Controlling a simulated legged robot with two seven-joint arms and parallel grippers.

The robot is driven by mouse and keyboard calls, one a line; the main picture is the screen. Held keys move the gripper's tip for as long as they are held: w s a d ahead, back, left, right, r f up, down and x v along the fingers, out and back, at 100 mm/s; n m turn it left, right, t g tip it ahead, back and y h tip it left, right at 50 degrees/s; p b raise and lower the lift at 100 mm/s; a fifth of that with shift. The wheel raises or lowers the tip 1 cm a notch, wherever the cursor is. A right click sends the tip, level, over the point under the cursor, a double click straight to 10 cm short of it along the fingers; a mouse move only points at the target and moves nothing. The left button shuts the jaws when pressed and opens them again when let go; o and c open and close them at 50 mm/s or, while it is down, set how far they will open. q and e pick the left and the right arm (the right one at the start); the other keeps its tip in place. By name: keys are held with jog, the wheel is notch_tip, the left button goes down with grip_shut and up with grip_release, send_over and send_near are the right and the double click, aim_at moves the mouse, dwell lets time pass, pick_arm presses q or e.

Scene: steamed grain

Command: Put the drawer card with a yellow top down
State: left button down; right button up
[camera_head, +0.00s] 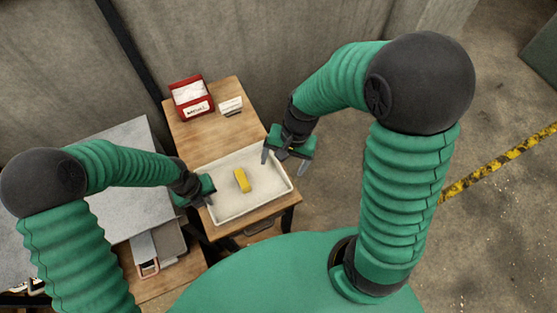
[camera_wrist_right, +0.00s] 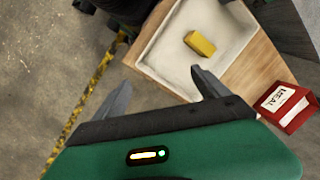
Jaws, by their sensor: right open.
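A yellow block-like piece (camera_head: 241,180) lies in the white tray (camera_head: 225,214); it also shows in the right wrist view (camera_wrist_right: 200,43). I cannot tell whether it is the yellow-topped drawer card. A small white card (camera_head: 231,105) stands on the wooden table behind the tray. My right gripper (camera_head: 285,160) is open and empty, above the tray's right rim; its spread fingers show in the right wrist view (camera_wrist_right: 160,82). My left gripper (camera_head: 207,190) is at the tray's left rim; its fingers are too small and dark to read.
A red box with a white label (camera_head: 191,98) stands at the back of the wooden table (camera_head: 205,133). A grey surface (camera_head: 110,180) lies to the left. A white piece with a red-edged end (camera_head: 147,262) lies below it.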

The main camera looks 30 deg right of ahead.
pick_arm(q)
jog(key=shift+s+a, duration=0.15)
jog(key=shift+a, duration=0.1)
jog(key=shift+d, duration=0.25)
pick_arm(e)
jog(key=s+r+n, duration=0.1)
jog(key=n, duration=0.1)
jog(key=s+r+n+t+h, duration=0.1)
jog(key=n, duration=0.2)
jog(key=s+d+r+n+t+h, duration=0.1)
jog(key=n, duration=0.2)
jog(key=shift+r, duration=0.25)
pick_arm(q)
jog(key=c, duration=1.6)
grip_release()
jog(key=shift+a, duration=0.15)
pick_arm(e)
jog(key=shift+a, duration=0.15)
